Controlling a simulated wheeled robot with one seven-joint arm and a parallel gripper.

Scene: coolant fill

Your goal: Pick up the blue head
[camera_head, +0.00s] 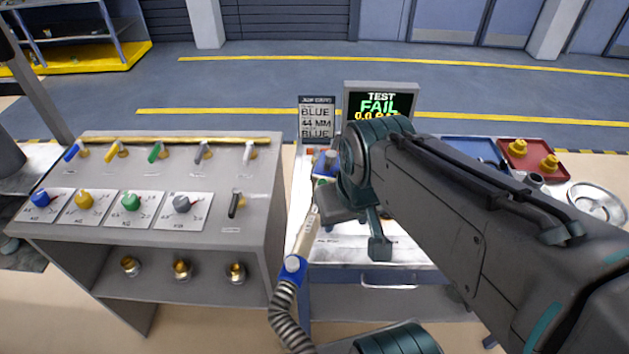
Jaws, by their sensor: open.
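A small blue part (325,160), which looks like the blue head, sits on the workbench just left of my arm's wrist. It is partly hidden, and its full shape cannot be made out. My gripper (362,224) points down over the bench, in front and to the right of the blue part, open with nothing seen between its fingers. A hose wand (307,232) with a blue collar (292,266) slants up beside the gripper's left finger. I cannot tell whether they touch. A sign (317,117) behind reads "BLUE", "44 MM", "BLUE".
A screen (380,103) reads "TEST FAIL". A grey valve console (180,254) with coloured levers and dials stands left. Right of my arm are a blue tray (462,146), a red tray (530,168) with yellow parts, and a round metal dish (596,202).

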